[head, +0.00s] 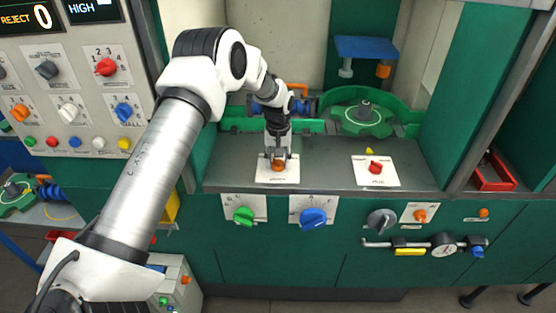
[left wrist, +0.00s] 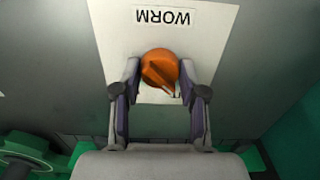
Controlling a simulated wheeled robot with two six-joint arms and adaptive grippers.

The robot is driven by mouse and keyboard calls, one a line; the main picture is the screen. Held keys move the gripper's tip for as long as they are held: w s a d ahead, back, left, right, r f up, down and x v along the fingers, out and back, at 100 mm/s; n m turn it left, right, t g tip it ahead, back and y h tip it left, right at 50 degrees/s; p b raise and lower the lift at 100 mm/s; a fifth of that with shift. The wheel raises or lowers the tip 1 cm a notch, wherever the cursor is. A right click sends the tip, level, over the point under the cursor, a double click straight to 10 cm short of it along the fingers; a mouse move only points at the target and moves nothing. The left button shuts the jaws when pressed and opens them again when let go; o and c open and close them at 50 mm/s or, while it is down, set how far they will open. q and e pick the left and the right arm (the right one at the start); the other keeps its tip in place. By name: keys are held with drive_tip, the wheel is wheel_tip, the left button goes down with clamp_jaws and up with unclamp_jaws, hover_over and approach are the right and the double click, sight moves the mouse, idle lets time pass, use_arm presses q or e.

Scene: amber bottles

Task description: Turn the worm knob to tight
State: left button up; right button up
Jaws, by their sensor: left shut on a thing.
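The worm knob (left wrist: 160,68) is orange and sits on a white plate (left wrist: 105,20) marked WORM, which looks upside down in the left wrist view. In the head view the knob (head: 278,165) is on the grey shelf, partly covered by my gripper. My left gripper (left wrist: 160,85) has its two fingers on either side of the knob, shut on it. In the head view the gripper (head: 278,158) points down onto the plate. A small red mark shows at the knob's lower edge. The scale marks are too hidden to read. My right gripper is not in view.
A red knob (head: 375,167) on its own white plate stands to the right on the same shelf (head: 325,160). Green (head: 243,215), blue (head: 313,218) and grey (head: 381,222) knobs are on the front below. A green gear wheel (head: 362,120) is behind.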

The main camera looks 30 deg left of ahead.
sight(278, 160)
use_arm(q)
drive_tip(key=shift+s+f, duration=0.2)
drive_tip(key=shift+f, duration=0.05)
drive_tip(key=o, duration=1)
drive_tip(key=shift+o, duration=0.7)
drive_tip(key=shift+w, duration=0.15)
drive_tip(key=shift+r, duration=0.15)
wheel_tip(278, 160, up, 12)
drive_tip(key=shift+w, duration=0.15)
